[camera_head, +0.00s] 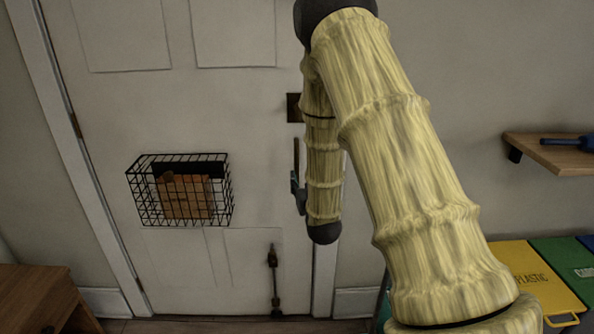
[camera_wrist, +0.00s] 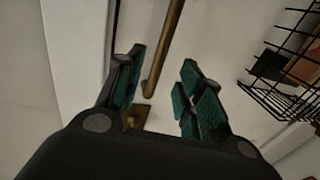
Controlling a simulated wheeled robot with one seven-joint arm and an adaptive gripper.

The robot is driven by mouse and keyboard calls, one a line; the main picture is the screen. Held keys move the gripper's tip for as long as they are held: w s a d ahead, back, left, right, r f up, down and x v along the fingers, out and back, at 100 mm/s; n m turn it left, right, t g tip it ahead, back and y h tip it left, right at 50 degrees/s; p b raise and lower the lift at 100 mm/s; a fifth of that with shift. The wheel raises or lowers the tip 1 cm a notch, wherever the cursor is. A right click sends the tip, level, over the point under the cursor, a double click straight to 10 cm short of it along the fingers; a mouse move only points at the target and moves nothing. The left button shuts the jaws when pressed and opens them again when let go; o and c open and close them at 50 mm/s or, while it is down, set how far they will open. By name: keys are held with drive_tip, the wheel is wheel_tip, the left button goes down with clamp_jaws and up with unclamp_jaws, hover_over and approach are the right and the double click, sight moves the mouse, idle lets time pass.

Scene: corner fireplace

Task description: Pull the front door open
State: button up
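The white front door (camera_head: 250,140) fills the middle of the head view and looks shut in its frame. A brass bar handle (camera_wrist: 166,45) runs between the fingers of my gripper (camera_wrist: 161,62) in the wrist view, with its mount (camera_wrist: 136,115) lower down. My gripper is open, its teal-padded fingers on either side of the bar. A gap shows between the bar and the right finger; contact on the left is unclear. In the head view, my arm hides most of my gripper (camera_head: 298,190) beside the handle (camera_head: 296,155).
A black wire basket (camera_head: 180,190) holding a brown item hangs on the door, and a dark bolt (camera_head: 274,280) sits low on it. A wooden cabinet (camera_head: 40,295) stands at left.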

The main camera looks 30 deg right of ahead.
sight(298, 170)
drive_tip(key=x, duration=0.8)
drive_tip(key=shift+f+p, duration=0.1)
drive_tip(key=shift+p, duration=0.25)
clamp_jaws()
